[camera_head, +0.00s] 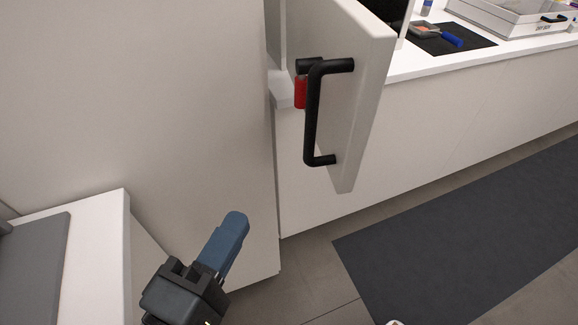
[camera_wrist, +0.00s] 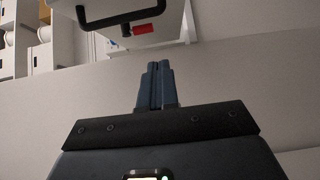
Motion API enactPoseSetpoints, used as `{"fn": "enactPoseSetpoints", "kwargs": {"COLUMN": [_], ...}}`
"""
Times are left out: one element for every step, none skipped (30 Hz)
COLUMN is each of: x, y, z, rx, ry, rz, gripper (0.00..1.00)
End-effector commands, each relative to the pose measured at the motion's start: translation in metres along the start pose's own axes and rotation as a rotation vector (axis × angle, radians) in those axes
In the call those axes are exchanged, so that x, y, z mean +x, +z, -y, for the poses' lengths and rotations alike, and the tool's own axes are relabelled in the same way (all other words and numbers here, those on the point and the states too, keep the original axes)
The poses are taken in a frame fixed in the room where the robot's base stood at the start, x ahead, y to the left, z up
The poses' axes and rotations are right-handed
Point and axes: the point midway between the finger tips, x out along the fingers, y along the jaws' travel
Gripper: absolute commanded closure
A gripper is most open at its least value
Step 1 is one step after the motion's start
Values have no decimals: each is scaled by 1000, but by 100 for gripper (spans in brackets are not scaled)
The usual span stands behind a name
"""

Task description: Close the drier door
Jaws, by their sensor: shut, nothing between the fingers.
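The drier door (camera_head: 362,85) is a pale panel with a black bar handle (camera_head: 313,112). It stands open, swung out past the front of the white counter. In the wrist view the door (camera_wrist: 152,32) and its handle (camera_wrist: 120,18) show at the top, upside down. My gripper (camera_head: 236,222) is shut and empty, with blue fingers. It is low and left of the door, apart from it, in front of a pale cabinet side. The shut fingertips (camera_wrist: 157,68) also show in the wrist view. The inside of the drier is mostly hidden behind the door.
A red object (camera_head: 299,92) shows behind the handle. A white counter (camera_head: 440,62) runs right, with a dark mat, a blue-handled tool (camera_head: 451,39) and a white tray (camera_head: 515,22). A dark floor mat (camera_head: 470,235) lies in front. A white surface (camera_head: 95,260) stands at lower left.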

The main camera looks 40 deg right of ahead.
Motion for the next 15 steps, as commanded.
{"fn": "enactPoseSetpoints", "kwargs": {"x": [3,5,6,8,9,10,12,20,28,34,40,48,54,60,68], "y": [0,0,1,1,1,1,1,1,2,2,2,2,1,2,2], "z": [-2,-2,-2,-2,-2,-2,-1,0,0,0,0,0,0,0,0], "rx": [-1,-1,-1,-1,-1,-2,-1,-1,-1,-1,-1,-2,-2,-2,-1], "ry": [0,0,-1,-2,-3,-4,-5,-5,-5,-5,-5,-5,-5,-5,-4], "rz": [3,3,3,3,3,3,4,5,5,4,4,4,3,4,4], "gripper": [100,100,100,100,100,100,100,100,100,100,100,100,100,100,100]}}
